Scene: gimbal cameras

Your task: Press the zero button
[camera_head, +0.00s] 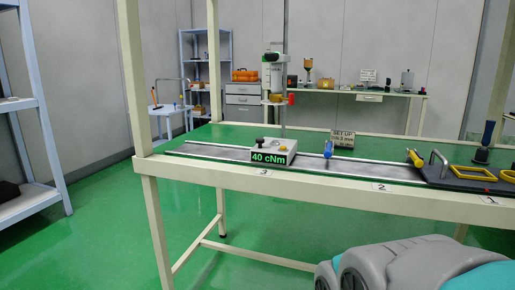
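A torque tester (270,160) with a green "40 cNm" readout stands on a metal rail along the green-topped workbench. A small yellow knob or button (281,149) sits on its top at the right, and a black knob (259,142) at the left. I cannot tell which control is the zero button; no label on them is readable. A grey and teal part of my arm fills the lower right corner, in front of the bench. My gripper is not in view.
The workbench (330,190) has a pale front beam and upright posts. A blue-handled tool (328,149), a sign (342,138) and a dark tray (460,180) with yellow-handled items stand right of the tester.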

